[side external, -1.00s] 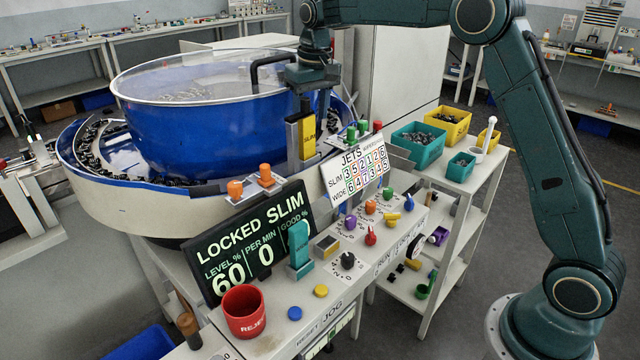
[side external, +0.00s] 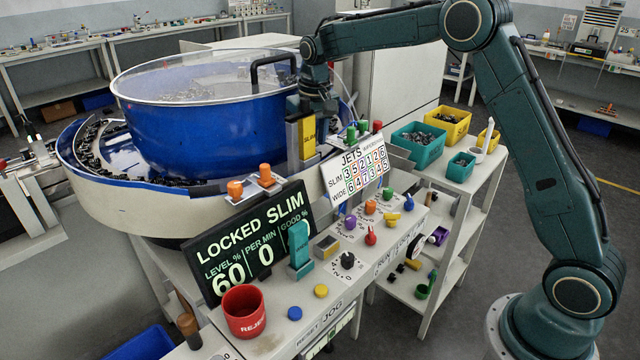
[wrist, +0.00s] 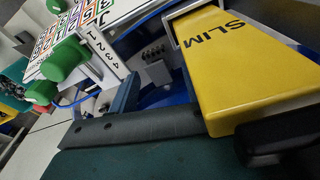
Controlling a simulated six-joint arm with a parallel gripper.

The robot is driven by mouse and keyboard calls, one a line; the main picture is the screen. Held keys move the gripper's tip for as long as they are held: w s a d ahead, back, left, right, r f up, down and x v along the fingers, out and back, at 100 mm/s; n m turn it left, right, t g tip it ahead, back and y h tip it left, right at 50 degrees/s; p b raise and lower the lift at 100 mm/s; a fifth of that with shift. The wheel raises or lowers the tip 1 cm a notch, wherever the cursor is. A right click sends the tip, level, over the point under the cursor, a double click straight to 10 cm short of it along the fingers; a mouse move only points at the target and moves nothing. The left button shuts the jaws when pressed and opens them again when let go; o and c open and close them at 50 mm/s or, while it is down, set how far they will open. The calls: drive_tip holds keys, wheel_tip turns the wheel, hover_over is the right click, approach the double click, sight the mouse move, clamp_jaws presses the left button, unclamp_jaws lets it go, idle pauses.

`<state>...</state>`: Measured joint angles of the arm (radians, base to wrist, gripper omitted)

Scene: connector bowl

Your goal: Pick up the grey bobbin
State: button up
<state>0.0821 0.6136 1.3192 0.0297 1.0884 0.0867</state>
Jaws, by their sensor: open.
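I cannot make out a grey bobbin for certain in either view. My gripper (side external: 312,108) is at the near right side of the blue bowl, just behind and above the yellow block marked SLIM (side external: 308,138). In the wrist view my gripper (wrist: 195,112) has its jaws apart, and the yellow SLIM block (wrist: 245,75) fills much of the right side, close to the dark right finger. Whether they touch is unclear. A small grey ribbed fitting (wrist: 155,54) shows beyond the jaws. The space between the fingers is partly hidden.
The blue bowl (side external: 205,130) with a clear lid stands left of my gripper. The JETS board (side external: 352,172), green knobs (wrist: 66,60) and orange knobs (side external: 266,172) are close by. A red reject cup (side external: 244,312) stands in front. Teal and yellow bins (side external: 446,122) sit at right.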

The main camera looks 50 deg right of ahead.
drive_tip(key=shift+f, duration=0.2)
drive_tip(key=shift+c, duration=0.4)
clamp_jaws()
drive_tip(key=shift+r, duration=0.1)
wheel_tip(320, 180, up, 10)
idle(0.7)
idle(0.4)
